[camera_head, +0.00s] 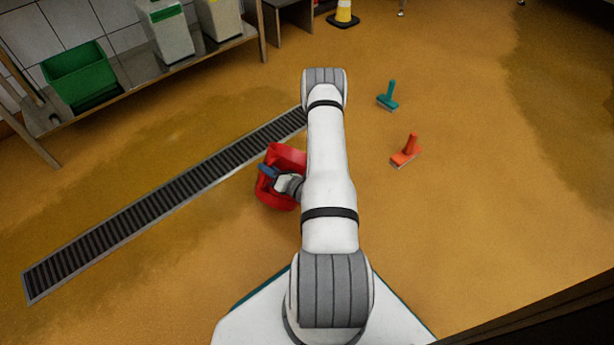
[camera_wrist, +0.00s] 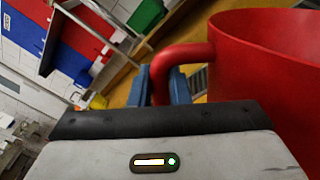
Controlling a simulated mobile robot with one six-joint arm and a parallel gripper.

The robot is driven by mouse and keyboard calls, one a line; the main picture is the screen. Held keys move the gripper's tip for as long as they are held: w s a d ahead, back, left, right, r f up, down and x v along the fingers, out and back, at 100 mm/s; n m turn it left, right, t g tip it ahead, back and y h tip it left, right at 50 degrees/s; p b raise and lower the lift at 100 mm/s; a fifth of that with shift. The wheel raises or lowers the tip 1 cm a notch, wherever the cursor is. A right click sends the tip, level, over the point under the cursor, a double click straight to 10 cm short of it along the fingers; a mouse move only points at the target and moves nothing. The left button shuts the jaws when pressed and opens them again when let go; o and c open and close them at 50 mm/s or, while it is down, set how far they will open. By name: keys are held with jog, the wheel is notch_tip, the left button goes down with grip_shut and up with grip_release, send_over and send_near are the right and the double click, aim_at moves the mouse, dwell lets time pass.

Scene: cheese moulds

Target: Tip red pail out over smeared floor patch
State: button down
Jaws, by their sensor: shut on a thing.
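The red pail (camera_head: 272,197) is beside the floor drain, left of my arm in the head view. It fills the right side of the wrist view (camera_wrist: 268,62). My gripper (camera_head: 268,171) is shut on the pail's handle; in the wrist view the blue fingers (camera_wrist: 165,86) sit either side of the red handle (camera_wrist: 178,52). The pail's contents are hidden, and its exact tilt and height are unclear. Darker, smeared-looking floor shows beyond the drain (camera_head: 185,125) and at the far right (camera_head: 570,85); I cannot tell which is the named patch.
A long drain grate (camera_head: 165,205) runs diagonally at left. A teal brush (camera_head: 388,98) and an orange brush (camera_head: 405,155) lie right of my arm. A bench with a green crate (camera_head: 77,75) and white bins (camera_head: 168,35) stands at upper left.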

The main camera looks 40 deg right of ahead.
aim_at(277, 159)
jog(key=shift+w+d+r+m, duration=0.1)
jog(key=shift+d+r+m, duration=0.05)
jog(key=shift+d+m, duration=0.2)
jog(key=shift+w+d+r, duration=0.1)
jog(key=shift+d+r, duration=0.15)
jog(key=shift+d, duration=0.15)
jog(key=shift+w+d+r+m+p, duration=0.15)
jog(key=shift+d+r+m+p, duration=0.25)
jog(key=shift+d+m, duration=0.15)
jog(key=shift+d+r, duration=0.1)
jog(key=shift+d, duration=0.15)
jog(key=shift+w+d+m, duration=0.15)
jog(key=shift+d+m, duration=0.15)
jog(key=shift+m, duration=0.1)
jog(key=shift+d, duration=0.3)
jog(key=shift+w+d+f+m, duration=0.25)
jog(key=shift+d+m, duration=0.35)
jog(key=shift+d, duration=0.05)
jog(key=shift+d+f+b, duration=0.1)
jog(key=shift+d+b, duration=0.2)
jog(key=shift+b, duration=0.05)
jog(key=shift+w+d+f+m+b, duration=0.2)
jog(key=shift+d+m, duration=0.2)
jog(key=shift+d, duration=0.15)
jog(key=shift+w+d+f+m+b, duration=0.1)
jog(key=shift+w+d+m+b, duration=0.1)
jog(key=shift+d+m, duration=0.25)
